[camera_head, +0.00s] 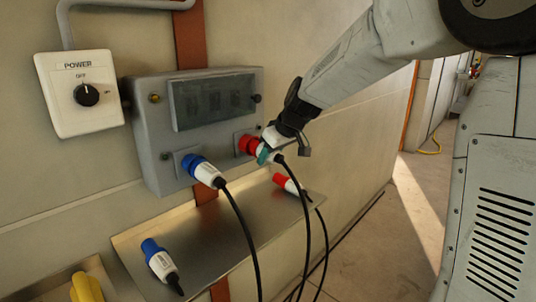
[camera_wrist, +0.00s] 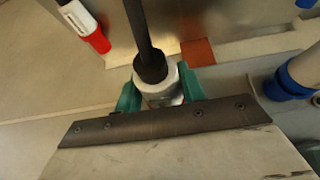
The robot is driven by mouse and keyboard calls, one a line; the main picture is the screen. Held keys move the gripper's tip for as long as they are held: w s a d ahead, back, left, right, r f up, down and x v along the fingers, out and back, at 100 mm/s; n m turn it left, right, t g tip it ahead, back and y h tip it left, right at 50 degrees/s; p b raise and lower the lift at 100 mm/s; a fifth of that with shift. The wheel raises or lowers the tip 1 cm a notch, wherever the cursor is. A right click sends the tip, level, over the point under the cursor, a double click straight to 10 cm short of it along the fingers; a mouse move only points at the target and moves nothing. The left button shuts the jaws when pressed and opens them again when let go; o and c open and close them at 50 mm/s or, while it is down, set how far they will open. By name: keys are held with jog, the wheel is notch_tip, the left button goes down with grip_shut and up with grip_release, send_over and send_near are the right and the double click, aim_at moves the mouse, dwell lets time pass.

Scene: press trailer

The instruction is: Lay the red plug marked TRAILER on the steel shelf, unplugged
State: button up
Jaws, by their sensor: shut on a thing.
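My gripper (camera_head: 264,154) is shut on a plug with a pale body (camera_wrist: 164,88) and a black cable. Its teal fingers (camera_wrist: 160,95) sit on both sides of the plug body in the wrist view. The plug is at the red socket (camera_head: 248,145) on the right of the grey box; I cannot tell whether it is fully seated. A second red plug with a white body (camera_head: 288,183) lies on the steel shelf (camera_head: 215,245), near its right end; it also shows in the wrist view (camera_wrist: 84,24). No TRAILER marking is readable on either plug.
A blue plug (camera_head: 205,172) sits in the box's blue socket. Another blue plug (camera_head: 160,262) lies on the shelf's left part. The shelf's middle is bare, with cables hanging across it. A POWER switch (camera_head: 86,95) is at upper left. A yellow object (camera_head: 86,288) is at lower left.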

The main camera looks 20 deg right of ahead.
jog(key=s+d, duration=0.3)
jog(key=s, duration=0.2)
jog(key=shift+s, duration=0.35)
dwell(0.8)
dwell(0.4)
